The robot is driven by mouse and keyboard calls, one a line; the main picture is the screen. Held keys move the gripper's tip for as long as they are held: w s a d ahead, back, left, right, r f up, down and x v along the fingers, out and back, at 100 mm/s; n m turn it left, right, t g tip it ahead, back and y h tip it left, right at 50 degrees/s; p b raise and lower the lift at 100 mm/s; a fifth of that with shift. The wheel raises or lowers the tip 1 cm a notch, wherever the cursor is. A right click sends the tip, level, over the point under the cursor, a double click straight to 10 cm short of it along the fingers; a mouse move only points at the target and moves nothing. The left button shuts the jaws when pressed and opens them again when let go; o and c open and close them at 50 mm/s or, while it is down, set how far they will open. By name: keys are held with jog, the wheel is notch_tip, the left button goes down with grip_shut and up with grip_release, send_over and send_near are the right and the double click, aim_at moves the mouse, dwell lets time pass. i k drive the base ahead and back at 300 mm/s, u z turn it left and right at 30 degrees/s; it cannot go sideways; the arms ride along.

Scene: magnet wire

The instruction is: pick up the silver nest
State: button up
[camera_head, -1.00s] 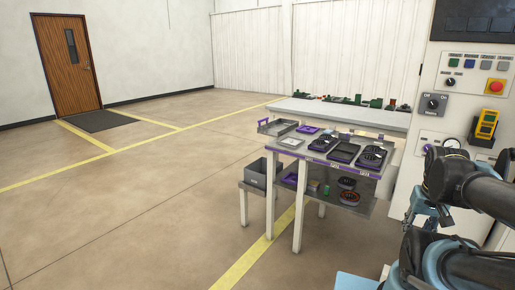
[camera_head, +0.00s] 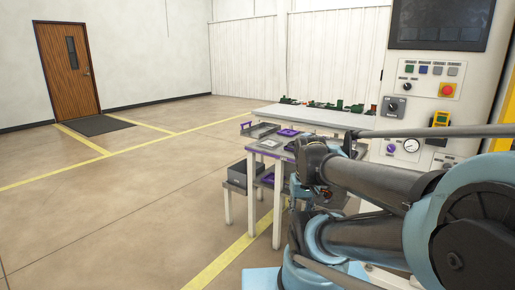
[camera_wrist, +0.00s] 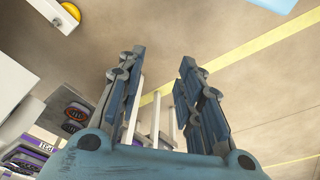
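My gripper (camera_wrist: 163,57) is open and empty in the wrist view, its two fingers apart over the floor. In the head view my arm reaches in from the right, in front of the work table (camera_head: 256,151), and hides most of the table's right side. A small pale silver piece (camera_head: 270,143) lies on the table's left part, and a grey metal tray (camera_head: 261,130) stands behind it. I cannot tell for sure which is the silver nest. My gripper is apart from both.
A purple tray (camera_head: 288,133) sits on the table, and a grey bin (camera_head: 237,175) stands on the lower shelf. A control cabinet (camera_head: 420,85) with buttons stands at the right. Open floor (camera_head: 120,210) lies to the left.

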aim_at(269, 143)
jog(key=k, duration=0.65)
jog(key=u, duration=0.2)
jog(key=i, duration=2.1)
jog(key=z, duration=0.85)
